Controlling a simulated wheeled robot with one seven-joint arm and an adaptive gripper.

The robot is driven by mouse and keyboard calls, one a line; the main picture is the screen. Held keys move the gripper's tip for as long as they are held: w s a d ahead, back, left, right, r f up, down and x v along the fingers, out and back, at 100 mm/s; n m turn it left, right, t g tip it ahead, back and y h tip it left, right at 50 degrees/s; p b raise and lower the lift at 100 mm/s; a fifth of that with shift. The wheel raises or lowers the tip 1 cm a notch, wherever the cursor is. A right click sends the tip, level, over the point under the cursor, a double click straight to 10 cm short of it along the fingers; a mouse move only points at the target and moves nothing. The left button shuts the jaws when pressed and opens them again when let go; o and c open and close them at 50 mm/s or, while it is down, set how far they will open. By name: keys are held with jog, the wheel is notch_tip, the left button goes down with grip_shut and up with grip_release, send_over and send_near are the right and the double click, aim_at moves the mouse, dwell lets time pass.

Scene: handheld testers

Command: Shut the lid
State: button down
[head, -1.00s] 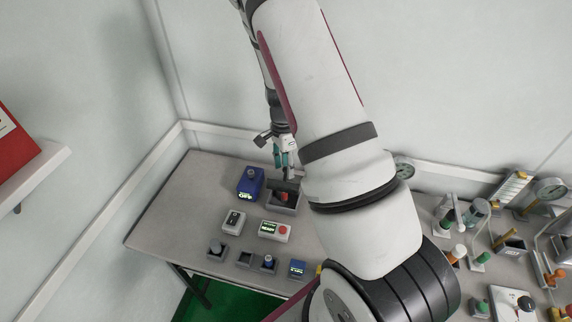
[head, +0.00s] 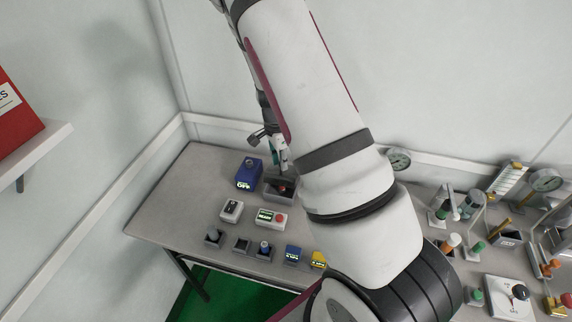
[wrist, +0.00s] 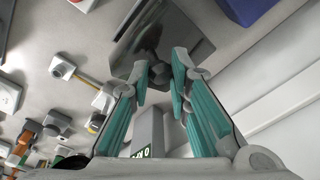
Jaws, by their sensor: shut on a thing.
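A grey open-topped box (head: 270,196) with a dark inside and a red part (head: 282,187) stands near the back of the table, right of a blue tester. My gripper (head: 279,160), with teal finger pads, is just above and behind this box, partly hidden by my arm. In the wrist view my gripper (wrist: 160,75) is nearly closed, its fingertips around a dark knob-like part (wrist: 151,42) in front of a dark grey panel (wrist: 190,42). I cannot tell clearly whether this panel is the lid; its hinge is not visible.
The blue tester (head: 249,172) stands close on the left. A wall is behind. More instruments (head: 505,235) crowd the right side. The table's left part is clear.

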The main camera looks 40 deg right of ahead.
jog(key=shift+s+a+f, duration=0.75)
jog(key=shift+a, duration=0.25)
jog(key=shift+s+a+f, duration=0.8)
jog(key=shift+a+f, duration=0.15)
jog(key=shift+f, duration=0.05)
jog(key=c, duration=1.5)
grip_release()
jog(key=shift+o, duration=0.2)
jog(key=shift+w+d, duration=0.1)
jog(key=shift+r, duration=0.1)
notch_tip(320, 180, up, 12)
send_over(277, 179)
jog(key=s+a, duration=0.1)
jog(key=a, duration=0.1)
jog(key=shift+d, duration=0.15)
